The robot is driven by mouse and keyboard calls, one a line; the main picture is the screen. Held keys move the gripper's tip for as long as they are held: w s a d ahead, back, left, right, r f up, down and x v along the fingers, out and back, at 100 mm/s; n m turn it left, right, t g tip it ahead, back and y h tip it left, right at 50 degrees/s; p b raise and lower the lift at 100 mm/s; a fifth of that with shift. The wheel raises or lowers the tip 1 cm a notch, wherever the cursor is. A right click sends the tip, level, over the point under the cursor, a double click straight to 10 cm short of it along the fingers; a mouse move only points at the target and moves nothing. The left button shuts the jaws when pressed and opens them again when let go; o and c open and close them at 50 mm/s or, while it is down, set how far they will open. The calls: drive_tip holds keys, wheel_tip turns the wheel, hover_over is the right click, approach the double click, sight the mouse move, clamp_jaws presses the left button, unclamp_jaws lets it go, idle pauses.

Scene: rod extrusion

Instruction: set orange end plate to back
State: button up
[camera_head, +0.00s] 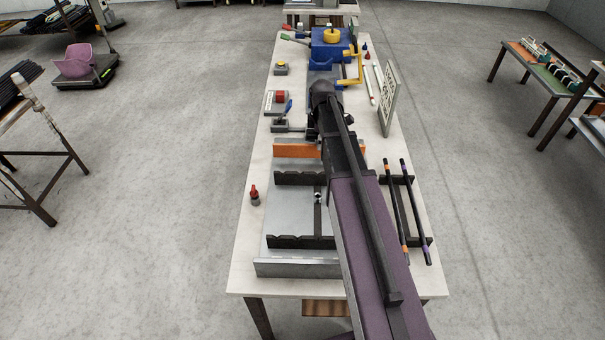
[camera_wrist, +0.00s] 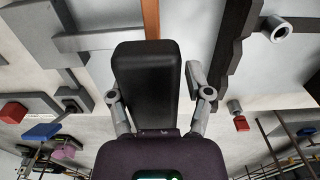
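The orange end plate (camera_head: 296,150) is a long upright bar across the far end of the grey fixture on the white table. My arm crosses over its middle and hides part of it. In the wrist view, an orange strip (camera_wrist: 151,18) shows at the top, beyond my gripper. My gripper (camera_wrist: 160,95) shows in the wrist view with grey finger links on both sides of a black block. I cannot tell whether its fingers are open or shut, or whether they touch anything. In the head view the gripper is hidden by my arm.
The grey fixture (camera_head: 290,206) has two dark notched bars and a silver front plate (camera_head: 300,268). Dark rods on a rack (camera_head: 408,210) lie to the right. A blue machine (camera_head: 328,42) stands at the back, a white board (camera_head: 389,98) at right. A red-topped bottle (camera_head: 254,195) stands at left.

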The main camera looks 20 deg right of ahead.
drive_tip(key=shift+s+a+r+p, duration=0.15)
drive_tip(key=shift+s+r+p, duration=0.2)
drive_tip(key=shift+s, duration=0.15)
wheel_tip(320, 180, up, 2)
drive_tip(key=shift+w+r+p, duration=0.1)
drive_tip(key=shift+w+p, duration=0.05)
drive_tip(key=shift+p, duration=0.95)
wheel_tip(320, 180, up, 11)
drive_tip(key=p, duration=1.1)
drive_tip(key=s+a+f+m+b, duration=0.4)
drive_tip(key=s+a+m, duration=0.1)
drive_tip(key=s, duration=0.3)
drive_tip(key=s+a+f+m+b, duration=0.4)
drive_tip(key=s+a+m, duration=0.2)
drive_tip(key=s+m, duration=0.2)
drive_tip(key=shift+s+f+b, duration=0.25)
drive_tip(key=shift+s+b, duration=0.05)
drive_tip(key=shift+s, duration=0.25)
drive_tip(key=shift+s, duration=0.1)
drive_tip(key=shift+s+a+m, duration=0.25)
drive_tip(key=shift+s+m, duration=0.1)
drive_tip(key=shift+s, duration=0.15)
drive_tip(key=shift+s+a+m, duration=0.2)
drive_tip(key=shift+s+m, duration=0.15)
drive_tip(key=shift+s, duration=0.1)
clamp_jaws()
